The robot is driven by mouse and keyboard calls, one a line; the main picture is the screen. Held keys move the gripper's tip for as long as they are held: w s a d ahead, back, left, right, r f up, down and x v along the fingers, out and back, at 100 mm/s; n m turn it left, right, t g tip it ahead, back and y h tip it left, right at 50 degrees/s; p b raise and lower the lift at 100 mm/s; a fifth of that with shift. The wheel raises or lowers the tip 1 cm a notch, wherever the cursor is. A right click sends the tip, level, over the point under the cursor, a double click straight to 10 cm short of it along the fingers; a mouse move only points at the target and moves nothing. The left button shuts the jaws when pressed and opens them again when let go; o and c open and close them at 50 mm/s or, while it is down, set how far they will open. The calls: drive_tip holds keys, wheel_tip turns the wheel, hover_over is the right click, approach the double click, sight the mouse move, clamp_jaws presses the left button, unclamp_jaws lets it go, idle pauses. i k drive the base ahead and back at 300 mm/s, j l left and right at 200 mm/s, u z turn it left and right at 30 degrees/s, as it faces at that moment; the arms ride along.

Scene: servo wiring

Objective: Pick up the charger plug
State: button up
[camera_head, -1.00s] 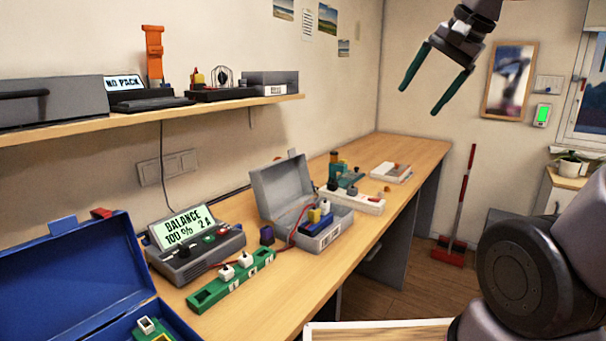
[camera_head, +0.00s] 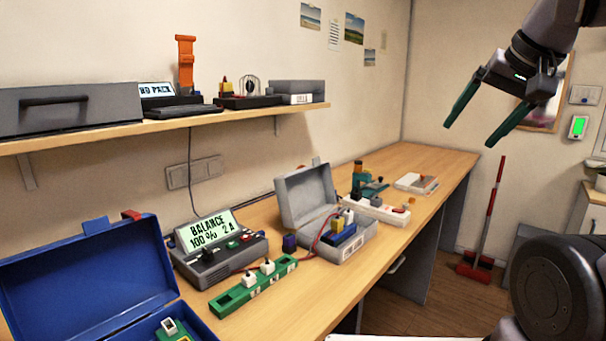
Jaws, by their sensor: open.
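Several plugs are in view, and I cannot tell for sure which one is the charger plug. Two white plugs (camera_head: 267,266) stand in the green power strip (camera_head: 230,302) in front of the charger (camera_head: 212,262), whose screen reads BALANCE 100 % 2 A. Dark plugs (camera_head: 376,199) stand in the white power strip (camera_head: 394,217) farther back. A small dark purple block (camera_head: 289,242) sits beside the grey case. My gripper (camera_head: 468,135) is open and empty, with green fingers pointing down-left, high in the air right of the bench and apart from everything.
The open grey case (camera_head: 357,246) holds blocks and a red wire. An open blue toolbox (camera_head: 90,285) is at lower left. A wall shelf (camera_head: 240,117) overhangs the bench's back left. The bench's front strip (camera_head: 320,285) is clear. A red broom (camera_head: 490,215) leans beyond.

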sight(336, 222)
drive_tip(key=i+l+u, duration=0.1)
drive_tip(key=i+l, duration=0.3)
drive_tip(key=i+l+u, duration=0.1)
drive_tip(key=i+l, duration=0.25)
drive_tip(key=l, duration=0.25)
